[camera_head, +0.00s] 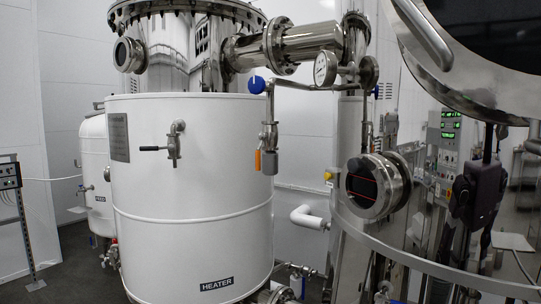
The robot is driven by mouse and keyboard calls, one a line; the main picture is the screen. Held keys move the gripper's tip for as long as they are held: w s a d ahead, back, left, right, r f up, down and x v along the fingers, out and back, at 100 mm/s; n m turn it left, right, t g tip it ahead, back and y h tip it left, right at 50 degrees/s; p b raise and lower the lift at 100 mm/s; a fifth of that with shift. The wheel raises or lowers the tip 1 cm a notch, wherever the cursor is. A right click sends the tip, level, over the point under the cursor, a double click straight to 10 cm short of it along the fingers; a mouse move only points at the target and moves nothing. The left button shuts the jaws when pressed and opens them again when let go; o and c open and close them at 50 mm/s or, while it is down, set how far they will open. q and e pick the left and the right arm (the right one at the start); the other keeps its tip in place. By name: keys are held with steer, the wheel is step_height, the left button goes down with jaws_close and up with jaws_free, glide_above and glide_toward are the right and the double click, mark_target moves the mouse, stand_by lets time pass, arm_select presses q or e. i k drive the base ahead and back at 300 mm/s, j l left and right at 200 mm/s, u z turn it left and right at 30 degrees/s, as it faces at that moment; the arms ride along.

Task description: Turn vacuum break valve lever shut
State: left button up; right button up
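Several valve levers show, and no label tells which one is the vacuum break valve. A black lever (150,148) points left, about level, from a steel valve (174,143) on the front of the white heater tank (190,235). An orange lever (258,160) hangs straight down beside a steel valve (269,135) on the vertical pipe right of the tank. A blue round handle (257,85) sits on the pipe above it. Neither of my grippers can be made out, and nothing is seen touching these levers.
A pressure gauge (325,69) and thick steel pipe (300,42) are above. A polished vessel (480,80) with a sight glass (372,187) fills the right. A dark shape (482,190) there may be a reflection. Another white tank (97,170) stands behind left.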

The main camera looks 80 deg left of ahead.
mark_target(262, 136)
steer(key=u, duration=2.7)
